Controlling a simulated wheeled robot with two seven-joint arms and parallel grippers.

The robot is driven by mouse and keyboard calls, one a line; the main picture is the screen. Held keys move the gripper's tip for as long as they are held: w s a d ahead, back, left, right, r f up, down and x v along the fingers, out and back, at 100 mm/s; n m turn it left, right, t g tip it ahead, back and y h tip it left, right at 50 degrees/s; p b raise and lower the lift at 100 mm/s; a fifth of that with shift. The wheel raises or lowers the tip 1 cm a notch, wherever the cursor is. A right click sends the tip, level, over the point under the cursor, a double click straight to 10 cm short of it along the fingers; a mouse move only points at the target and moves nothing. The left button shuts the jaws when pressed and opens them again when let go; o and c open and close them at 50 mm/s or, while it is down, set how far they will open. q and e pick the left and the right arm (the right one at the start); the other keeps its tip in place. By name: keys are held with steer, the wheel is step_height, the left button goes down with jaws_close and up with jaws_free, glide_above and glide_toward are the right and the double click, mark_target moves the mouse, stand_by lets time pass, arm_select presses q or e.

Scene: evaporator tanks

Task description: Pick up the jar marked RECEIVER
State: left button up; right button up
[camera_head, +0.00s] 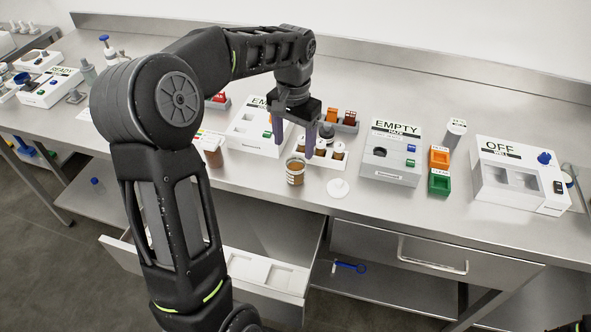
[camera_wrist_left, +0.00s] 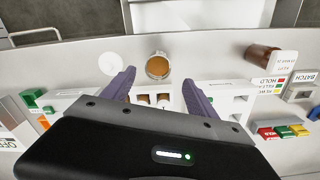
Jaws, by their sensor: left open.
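An open jar with amber-brown contents and a pale label (camera_head: 295,176) stands upright near the bench's front edge. Its label is too small to read, so I cannot confirm it says RECEIVER. In the left wrist view the jar (camera_wrist_left: 158,66) appears from above, between and slightly beyond the fingertips. My left gripper (camera_head: 294,152) is open and empty, pointing down just above and behind the jar, with no clear contact.
A white disc (camera_head: 338,188) lies right of the jar. Behind is a white rack (camera_head: 335,166) holding small jars. A brown jar (camera_head: 213,153) stands to the left. Machines marked EMPTY (camera_head: 391,170) and OFF (camera_head: 505,185) stand right. A drawer (camera_head: 265,275) is open below.

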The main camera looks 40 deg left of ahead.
mark_target(296, 164)
arm_select(q)
steer(key=shift+f, duration=1.4)
steer(key=shift+w+d+f+p, duration=0.1)
steer(key=shift+f+p, duration=0.4)
steer(key=shift+f, duration=0.8)
steer(key=shift+d+f+p, duration=0.1)
steer(key=shift+f+p, duration=0.35)
steer(key=shift+f, duration=0.85)
jaws_close()
